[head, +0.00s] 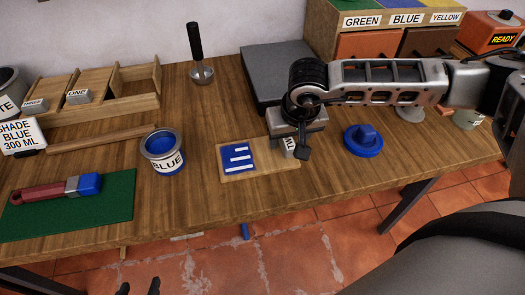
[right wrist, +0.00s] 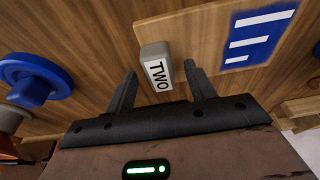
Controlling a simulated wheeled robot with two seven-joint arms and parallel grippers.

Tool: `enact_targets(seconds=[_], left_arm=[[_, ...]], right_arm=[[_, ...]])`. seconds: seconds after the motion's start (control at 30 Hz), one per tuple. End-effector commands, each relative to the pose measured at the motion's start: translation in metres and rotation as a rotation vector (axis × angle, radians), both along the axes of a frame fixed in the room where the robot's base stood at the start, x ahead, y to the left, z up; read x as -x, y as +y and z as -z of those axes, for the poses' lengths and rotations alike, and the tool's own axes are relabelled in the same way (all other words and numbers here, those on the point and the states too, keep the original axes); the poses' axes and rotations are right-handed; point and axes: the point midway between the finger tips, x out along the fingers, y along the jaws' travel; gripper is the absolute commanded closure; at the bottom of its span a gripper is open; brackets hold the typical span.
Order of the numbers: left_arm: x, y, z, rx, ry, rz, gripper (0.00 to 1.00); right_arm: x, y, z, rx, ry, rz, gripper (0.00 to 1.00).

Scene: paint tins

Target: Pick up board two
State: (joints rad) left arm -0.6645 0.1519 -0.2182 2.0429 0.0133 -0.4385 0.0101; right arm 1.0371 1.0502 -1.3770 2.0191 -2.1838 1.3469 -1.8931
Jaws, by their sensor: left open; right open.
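Board two (head: 262,172) lies flat on the table, a light wooden board with a blue panel and white stripes. Its grey block marked TWO (right wrist: 157,66) stands at its right end in the head view, and the board's wood also shows in the right wrist view (right wrist: 200,35). My right gripper (right wrist: 160,70) is open, its fingers on either side of the block with small gaps visible. In the head view the right gripper (head: 302,145) partly hides the block and board end. My left gripper (head: 138,287) is open and empty at the bottom edge, in front of the table.
A blue lid (head: 363,141) lies right of the board, and an open blue paint tin (head: 163,152) stands left. A grey slab (head: 272,72) is behind. A brush (head: 60,188) lies on a green mat (head: 110,212). A wooden rack (head: 125,100) holds boards ONE and THREE.

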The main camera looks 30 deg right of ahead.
Motion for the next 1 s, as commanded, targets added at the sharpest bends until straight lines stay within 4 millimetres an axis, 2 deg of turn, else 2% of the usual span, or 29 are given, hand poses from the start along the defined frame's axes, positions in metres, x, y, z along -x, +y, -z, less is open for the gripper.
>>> enact_targets(seconds=[0.13,0.17,0.33,0.73,0.87,0.97,1.0], left_arm=[[-0.002,0.000,-0.001,0.001,-0.005,-0.002,0.50],[-0.002,0.000,-0.001,0.002,-0.006,-0.003,0.50],[-0.003,-0.001,-0.003,0.005,-0.010,-0.005,0.50],[-0.004,-0.001,-0.004,0.007,-0.011,-0.006,0.50],[-0.004,-0.001,-0.004,0.007,-0.011,-0.006,0.50],[-0.004,-0.001,-0.003,0.007,-0.011,-0.006,0.50],[-0.004,-0.001,-0.001,0.007,-0.011,-0.006,0.50]], right_arm=[[0.000,0.000,0.000,0.000,0.000,0.000,0.45],[0.000,0.000,0.000,0.000,0.000,0.000,0.51],[0.000,0.000,0.000,0.000,0.000,0.000,0.97],[-0.001,0.000,-0.006,0.000,-0.003,0.001,0.97],[-0.001,0.000,-0.017,-0.001,-0.004,0.001,0.97],[-0.001,0.000,-0.034,-0.001,-0.006,0.000,0.97],[0.005,0.005,-0.040,-0.002,-0.006,-0.004,0.97]])
